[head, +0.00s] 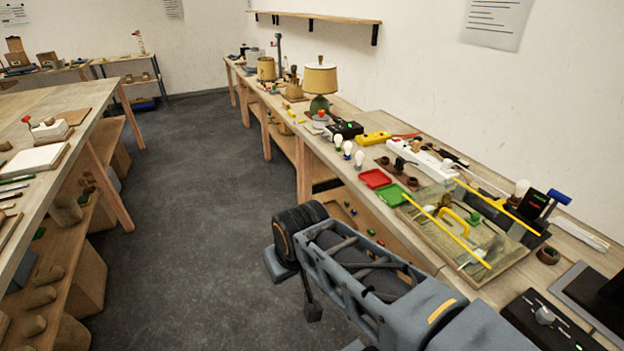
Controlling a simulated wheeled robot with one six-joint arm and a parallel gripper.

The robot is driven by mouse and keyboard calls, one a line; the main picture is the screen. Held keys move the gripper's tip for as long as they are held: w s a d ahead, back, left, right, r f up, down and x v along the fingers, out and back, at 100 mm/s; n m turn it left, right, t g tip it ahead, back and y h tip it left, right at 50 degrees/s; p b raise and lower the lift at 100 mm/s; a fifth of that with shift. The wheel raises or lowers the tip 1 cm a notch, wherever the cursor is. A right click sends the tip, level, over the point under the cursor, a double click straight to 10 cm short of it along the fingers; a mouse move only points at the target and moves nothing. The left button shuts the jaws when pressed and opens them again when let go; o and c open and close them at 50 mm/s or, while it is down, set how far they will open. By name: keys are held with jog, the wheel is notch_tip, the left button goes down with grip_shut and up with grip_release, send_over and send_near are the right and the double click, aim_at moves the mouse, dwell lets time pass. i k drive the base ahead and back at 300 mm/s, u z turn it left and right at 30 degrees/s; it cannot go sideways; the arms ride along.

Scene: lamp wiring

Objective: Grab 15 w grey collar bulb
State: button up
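Three small bulbs with white globes stand in a slanting row near the front edge of the right-hand bench: a far bulb (338,142), a middle bulb (347,149) and a near bulb (359,159). Their collars are too small for me to read the wattage or be sure which is grey. Another pale bulb (522,187) shows farther right, by the black device. My gripper (295,287) is over the floor in front of the bench, well short of the bulbs. Its two grey fingers appear apart, with nothing seen between them.
A red tray (375,178) and a green tray (391,195) lie near the bulbs. A white power strip (420,158) and yellow box (374,138) lie behind. The aisle floor (205,200) is clear.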

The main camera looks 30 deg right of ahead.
aim_at(360, 155)
jog(key=u, duration=1.3)
jog(key=i, duration=0.2)
jog(key=z, duration=0.8)
jog(key=i, duration=1.7)
jog(key=z, duration=1.75)
jog(key=i, duration=1)
jog(key=z, duration=1.05)
